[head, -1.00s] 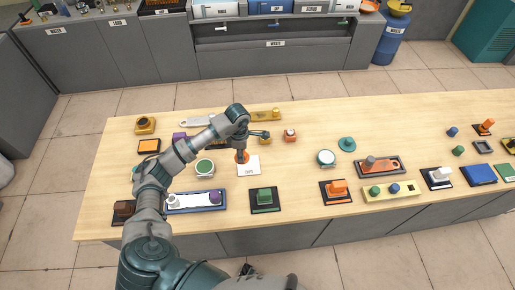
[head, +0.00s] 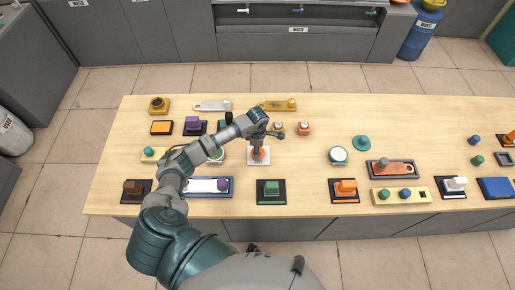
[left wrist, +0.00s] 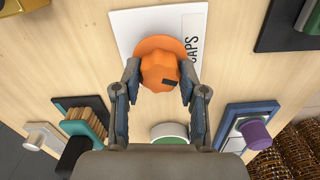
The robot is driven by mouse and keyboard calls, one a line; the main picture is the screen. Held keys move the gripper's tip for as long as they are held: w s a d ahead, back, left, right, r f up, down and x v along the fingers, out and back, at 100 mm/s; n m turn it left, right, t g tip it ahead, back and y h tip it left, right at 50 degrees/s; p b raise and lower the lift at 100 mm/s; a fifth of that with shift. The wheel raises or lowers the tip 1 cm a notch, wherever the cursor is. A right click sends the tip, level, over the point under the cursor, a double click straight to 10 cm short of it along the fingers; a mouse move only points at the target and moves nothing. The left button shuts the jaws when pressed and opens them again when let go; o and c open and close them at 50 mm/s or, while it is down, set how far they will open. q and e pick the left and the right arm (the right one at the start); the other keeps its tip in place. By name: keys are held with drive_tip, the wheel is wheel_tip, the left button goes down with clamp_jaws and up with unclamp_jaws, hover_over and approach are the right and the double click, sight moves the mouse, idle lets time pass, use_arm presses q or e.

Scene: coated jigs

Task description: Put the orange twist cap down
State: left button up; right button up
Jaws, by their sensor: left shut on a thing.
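The orange twist cap (left wrist: 160,70) has a round flange and a faceted grip. My left gripper (left wrist: 160,78) is shut on it, one finger on each side. In the head view the left gripper (head: 258,145) holds the cap (head: 259,154) over the white card (head: 251,160). In the left wrist view the card (left wrist: 140,24) reads "CAPS", and the cap covers part of it. I cannot tell for sure whether the flange touches the card. My right gripper is not in view.
A green-topped round piece (left wrist: 170,133) lies close by. A blue tray (head: 209,193) with a purple knob and a green block on a dark plate (head: 271,203) are in front. Bare tabletop (head: 303,160) lies to the right of the card.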

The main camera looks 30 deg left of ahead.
use_arm(q)
drive_tip(key=o, duration=1)
drive_tip(key=shift+o, duration=1.1)
drive_tip(key=shift+d, duration=0.15)
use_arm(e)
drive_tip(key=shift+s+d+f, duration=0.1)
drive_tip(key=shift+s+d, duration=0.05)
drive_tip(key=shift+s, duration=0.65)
use_arm(q)
wheel_tip(320, 180, up, 12)
drive_tip(key=b, duration=0.1)
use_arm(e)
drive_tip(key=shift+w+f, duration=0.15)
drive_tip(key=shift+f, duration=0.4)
